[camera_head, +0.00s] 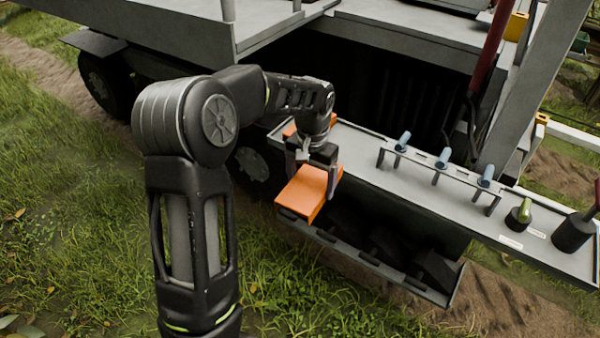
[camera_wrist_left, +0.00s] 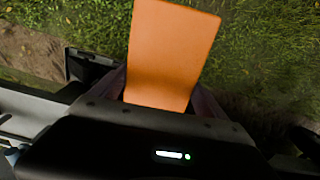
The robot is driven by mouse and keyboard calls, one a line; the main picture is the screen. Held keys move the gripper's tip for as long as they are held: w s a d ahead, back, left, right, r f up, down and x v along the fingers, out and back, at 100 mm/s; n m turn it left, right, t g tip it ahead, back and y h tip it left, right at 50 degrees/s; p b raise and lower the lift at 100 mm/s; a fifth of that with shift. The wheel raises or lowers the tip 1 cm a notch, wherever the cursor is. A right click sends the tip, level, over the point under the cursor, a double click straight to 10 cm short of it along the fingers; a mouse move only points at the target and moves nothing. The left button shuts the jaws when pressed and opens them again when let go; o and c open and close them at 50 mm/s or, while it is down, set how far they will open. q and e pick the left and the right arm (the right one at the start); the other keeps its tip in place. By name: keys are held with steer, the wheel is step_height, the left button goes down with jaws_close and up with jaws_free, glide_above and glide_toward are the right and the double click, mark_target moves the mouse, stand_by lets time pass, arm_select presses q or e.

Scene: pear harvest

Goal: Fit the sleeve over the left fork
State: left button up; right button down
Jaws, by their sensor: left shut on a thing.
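My left gripper (camera_head: 312,178) is shut on an orange box-shaped sleeve (camera_head: 307,195). It holds the sleeve above the near left end of the grey shelf and its slotted dark rack. In the left wrist view the sleeve (camera_wrist_left: 172,50) sticks out beyond the gripper, with grass behind it. A second orange piece (camera_head: 291,130) shows behind my left wrist, partly hidden; I cannot tell whether it is another sleeve. I cannot make out the left fork in either view. My right gripper is not in view.
Grass (camera_head: 70,220) lies clear at left.

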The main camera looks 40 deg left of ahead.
arm_select(q)
steer(key=s+d+f+m, duration=0.1)
steer(key=s+d+f, duration=0.1)
steer(key=d+f, duration=1.2)
steer(key=shift+d+f, duration=0.3)
steer(key=shift+d, duration=0.2)
